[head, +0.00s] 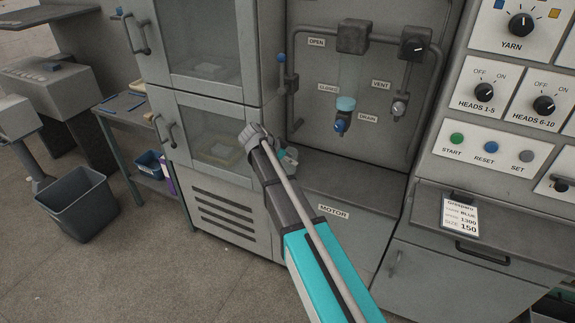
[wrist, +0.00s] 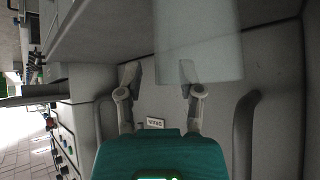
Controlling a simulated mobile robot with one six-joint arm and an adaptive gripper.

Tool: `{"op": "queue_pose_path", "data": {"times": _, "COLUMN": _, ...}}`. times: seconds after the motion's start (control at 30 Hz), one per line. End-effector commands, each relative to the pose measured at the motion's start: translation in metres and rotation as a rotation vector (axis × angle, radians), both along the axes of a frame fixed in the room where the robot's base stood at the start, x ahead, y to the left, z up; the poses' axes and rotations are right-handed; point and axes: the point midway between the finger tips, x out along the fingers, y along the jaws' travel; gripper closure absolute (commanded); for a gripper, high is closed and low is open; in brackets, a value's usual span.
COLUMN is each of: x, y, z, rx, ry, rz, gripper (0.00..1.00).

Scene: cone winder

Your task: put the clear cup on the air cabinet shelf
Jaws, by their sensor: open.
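The clear cup (head: 350,76) shows faintly in the head view as a see-through cylinder above a pale blue ring, inside the grey air cabinet. In the wrist view a large see-through cup wall (wrist: 205,40) fills the upper middle and overlaps the right fingertip. My gripper (wrist: 160,80) is open, its two fingers apart with nothing visibly clamped. Whether the cup touches a finger I cannot tell. In the head view my gripper (head: 287,157) is mostly hidden behind my wrist, low and left of the cup. A grey ledge (head: 350,182) runs along the cabinet's bottom.
A blue drain knob (head: 340,125), a vent valve (head: 399,107) and pipes (head: 385,40) surround the cup. A glass-doored cabinet (head: 207,140) stands left, a control panel (head: 520,100) right. A grey bin (head: 78,205) stands on the floor at the far left.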

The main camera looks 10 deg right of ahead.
Motion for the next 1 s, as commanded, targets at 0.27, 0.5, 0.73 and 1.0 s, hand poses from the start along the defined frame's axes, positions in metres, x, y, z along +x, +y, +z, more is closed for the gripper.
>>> {"op": "queue_pose_path", "data": {"times": 0.27, "x": 0.0, "y": 0.0, "z": 0.0001, "rx": 0.0, "ry": 0.0, "rz": 0.0, "gripper": 0.52}}
{"op": "queue_pose_path", "data": {"times": 0.5, "x": -0.0001, "y": 0.0, "z": 0.0001, "rx": 0.0, "ry": 0.0, "rz": 0.0, "gripper": 0.8}}
{"op": "queue_pose_path", "data": {"times": 0.73, "x": -0.0001, "y": 0.0, "z": 0.0001, "rx": 0.0, "ry": 0.0, "rz": 0.0, "gripper": 1.0}}
{"op": "queue_pose_path", "data": {"times": 1.0, "x": 0.0, "y": 0.0, "z": 0.0001, "rx": 0.0, "ry": 0.0, "rz": 0.0, "gripper": 1.0}}
